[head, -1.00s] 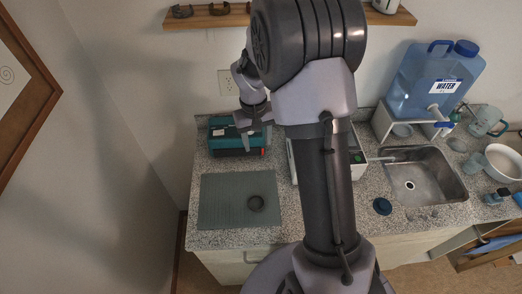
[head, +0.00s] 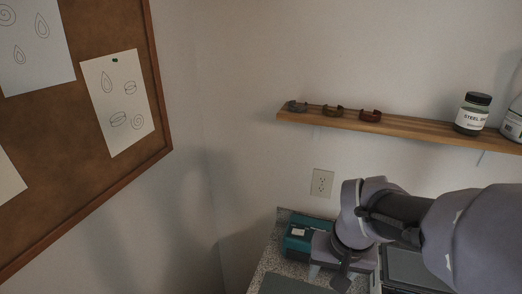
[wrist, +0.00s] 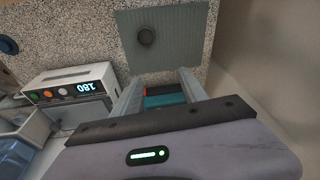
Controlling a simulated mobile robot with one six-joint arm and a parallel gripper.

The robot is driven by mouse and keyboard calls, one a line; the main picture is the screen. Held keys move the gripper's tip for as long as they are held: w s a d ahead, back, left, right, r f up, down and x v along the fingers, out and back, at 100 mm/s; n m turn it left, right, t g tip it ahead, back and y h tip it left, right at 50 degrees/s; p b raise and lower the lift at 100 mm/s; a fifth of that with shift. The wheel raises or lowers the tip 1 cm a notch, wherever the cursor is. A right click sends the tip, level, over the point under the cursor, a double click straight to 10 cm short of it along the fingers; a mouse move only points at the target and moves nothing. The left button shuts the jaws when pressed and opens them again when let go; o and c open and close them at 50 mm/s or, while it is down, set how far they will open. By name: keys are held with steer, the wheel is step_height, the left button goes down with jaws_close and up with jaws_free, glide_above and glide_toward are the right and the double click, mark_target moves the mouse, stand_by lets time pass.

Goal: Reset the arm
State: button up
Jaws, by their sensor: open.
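My arm (head: 405,218) comes in from the right in the head view and bends down over the counter. My gripper (head: 330,274) hangs in front of the teal box (head: 296,232), above the counter's back left part. In the wrist view the two fingers of my gripper (wrist: 161,88) stand apart with nothing held between them. The teal box (wrist: 165,98) shows behind and between the fingers, partly hidden by the gripper body.
A white device (wrist: 70,84) with a lit display stands beside my gripper. A wooden shelf (head: 400,127) and a corkboard (head: 110,30) are on the walls.

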steer(key=s+a+t+y+b, duration=0.1)
steer(key=s+a+b, duration=0.2)
steer(key=s, duration=0.3)
steer(key=s+a+f+m+t+b, duration=0.1)
steer(key=s+a+t+b, duration=0.1)
steer(key=s, duration=0.4)
steer(key=shift+a+f+y+b, duration=0.3)
steer(key=shift+a+y+b, duration=0.15)
steer(key=shift+a, duration=0.35)
